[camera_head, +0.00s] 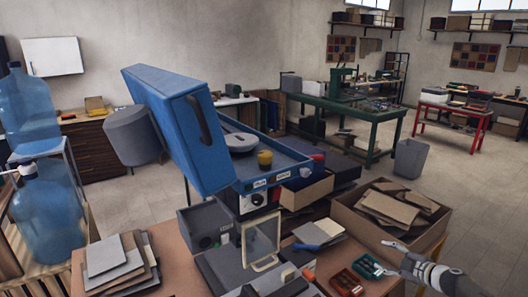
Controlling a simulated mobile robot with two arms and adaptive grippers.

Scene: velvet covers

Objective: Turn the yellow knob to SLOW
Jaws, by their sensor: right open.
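The yellow knob (264,158) is small and round. It stands on the grey top of a blue machine (272,165), near its front edge. Two small white labels (260,183) are on the blue front edge below the knob. Their words and the knob's pointing direction are too small to read. The machine's large blue lid (170,120) is raised and tilted at the left of the knob. My right gripper (382,258) is at the lower right, open and empty, well apart from the knob. My left gripper is not in view.
A grey framed panel (260,240) and small red and green trays (347,281) are on the front table. Large blue water bottles (55,215) stand at the left.

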